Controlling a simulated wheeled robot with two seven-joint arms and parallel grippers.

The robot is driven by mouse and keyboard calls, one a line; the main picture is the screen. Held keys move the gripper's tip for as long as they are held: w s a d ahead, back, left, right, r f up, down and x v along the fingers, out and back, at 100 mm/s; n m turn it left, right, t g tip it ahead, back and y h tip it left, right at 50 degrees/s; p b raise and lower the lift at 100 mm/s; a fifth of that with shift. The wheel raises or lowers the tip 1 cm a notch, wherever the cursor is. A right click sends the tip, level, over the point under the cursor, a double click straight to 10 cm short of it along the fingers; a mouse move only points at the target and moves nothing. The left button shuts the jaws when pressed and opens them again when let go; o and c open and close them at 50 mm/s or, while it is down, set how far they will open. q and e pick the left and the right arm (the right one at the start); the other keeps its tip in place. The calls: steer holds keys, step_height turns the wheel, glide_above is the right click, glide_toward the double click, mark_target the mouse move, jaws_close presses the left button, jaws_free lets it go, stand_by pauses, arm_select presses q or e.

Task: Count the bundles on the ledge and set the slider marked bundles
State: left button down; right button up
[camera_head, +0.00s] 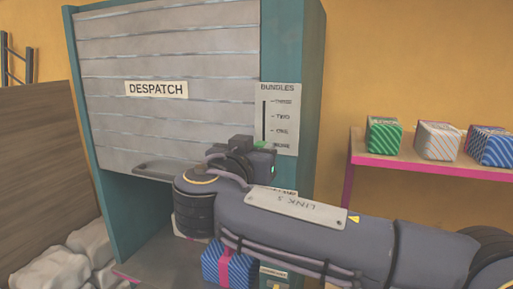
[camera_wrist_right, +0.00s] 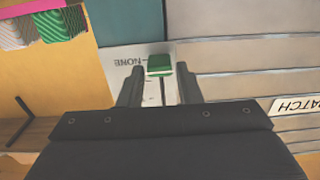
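The panel marked BUNDLES (camera_head: 285,104) is on the right post of the despatch cabinet, with a vertical slot and the marks three, two, one and none. Its green slider knob (camera_wrist_right: 159,65) is beside the word none in the right wrist view. My right gripper (camera_wrist_right: 160,78) is open, with a finger on either side of the knob and gaps showing. In the head view the gripper partly hides the panel's foot. On the pink-edged ledge (camera_head: 435,168) stand a green striped bundle (camera_head: 384,135), a white and orange striped one (camera_head: 438,141) and a blue striped one (camera_head: 490,146). My left gripper is out of view.
The despatch shutter (camera_head: 170,55) with its handle (camera_head: 158,171) is left of the panel. A blue parcel with pink ribbon (camera_head: 228,265) sits low, partly behind my right arm. Pale sacks (camera_head: 55,268) lie at lower left. The picture's right edge cuts the ledge off.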

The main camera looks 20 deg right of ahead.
jaws_close()
steer(key=shift+r+p, duration=0.45)
steer(key=shift+r, duration=2.6)
steer(key=shift+o, duration=1.9)
jaws_free()
steer(key=shift+s, duration=0.1)
steer(key=b+v, duration=0.2)
steer(key=v, duration=0.5)
steer(key=shift+s+a, duration=0.25)
